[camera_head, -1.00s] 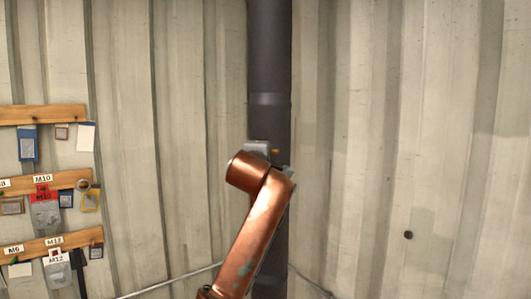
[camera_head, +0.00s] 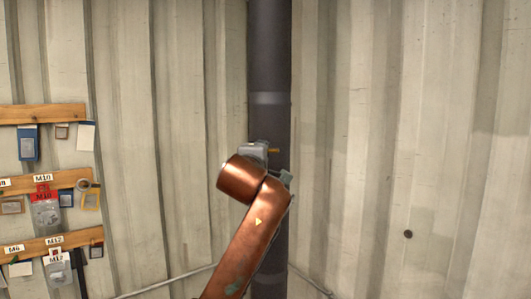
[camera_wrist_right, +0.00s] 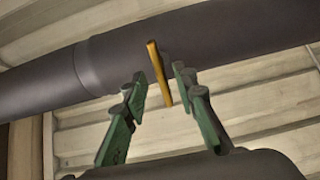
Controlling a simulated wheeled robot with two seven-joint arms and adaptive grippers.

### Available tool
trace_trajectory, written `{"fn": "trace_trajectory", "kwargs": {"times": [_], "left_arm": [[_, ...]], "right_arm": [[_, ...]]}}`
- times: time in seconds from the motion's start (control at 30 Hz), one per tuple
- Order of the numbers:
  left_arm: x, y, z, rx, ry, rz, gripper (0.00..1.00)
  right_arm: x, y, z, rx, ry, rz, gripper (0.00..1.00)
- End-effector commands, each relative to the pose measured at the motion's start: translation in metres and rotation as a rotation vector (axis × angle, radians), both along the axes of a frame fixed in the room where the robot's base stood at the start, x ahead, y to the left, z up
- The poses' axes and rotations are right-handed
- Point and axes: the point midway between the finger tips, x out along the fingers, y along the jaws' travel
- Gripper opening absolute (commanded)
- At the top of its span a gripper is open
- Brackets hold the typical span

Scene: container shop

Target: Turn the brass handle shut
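The brass handle (camera_wrist_right: 158,68) is a thin bar lying crosswise to the dark pipe (camera_wrist_right: 125,58) in the right wrist view. In the head view only a small brass-coloured tip of it (camera_head: 274,151) shows, pointing right across the upright pipe (camera_head: 268,60). My right gripper (camera_wrist_right: 160,75) is open, its two green and grey fingers on either side of the handle's near part. A clear gap shows on both sides, and I cannot tell how deep the handle sits between them. In the head view my copper arm hides most of this gripper. My left gripper is not in view.
The pipe stands against a pale corrugated metal wall (camera_head: 370,120). Wooden rails (camera_head: 45,114) with labelled hanging items are on the wall at far left. A thin conduit (camera_head: 170,283) runs low along the wall.

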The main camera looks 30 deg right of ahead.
Motion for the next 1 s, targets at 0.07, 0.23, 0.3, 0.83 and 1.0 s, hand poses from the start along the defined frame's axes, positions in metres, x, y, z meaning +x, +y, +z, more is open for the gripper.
{"fn": "trace_trajectory", "kwargs": {"times": [0.07, 0.23, 0.3, 0.83, 1.0], "left_arm": [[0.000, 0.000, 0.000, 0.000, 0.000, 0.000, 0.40], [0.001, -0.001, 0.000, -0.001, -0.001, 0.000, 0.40], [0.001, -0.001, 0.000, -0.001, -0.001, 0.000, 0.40], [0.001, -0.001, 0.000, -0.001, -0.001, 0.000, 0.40], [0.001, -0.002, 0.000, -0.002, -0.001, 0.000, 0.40]], "right_arm": [[-0.013, 0.012, 0.000, 0.000, -0.001, 0.001, 0.26], [-0.036, 0.031, 0.000, 0.001, -0.001, 0.001, 0.26], [-0.043, 0.036, 0.000, 0.001, -0.001, -0.001, 0.26], [-0.051, 0.043, -0.001, 0.001, 0.002, -0.001, 0.26], [-0.051, 0.042, -0.001, -0.001, 0.002, -0.004, 0.26]]}}
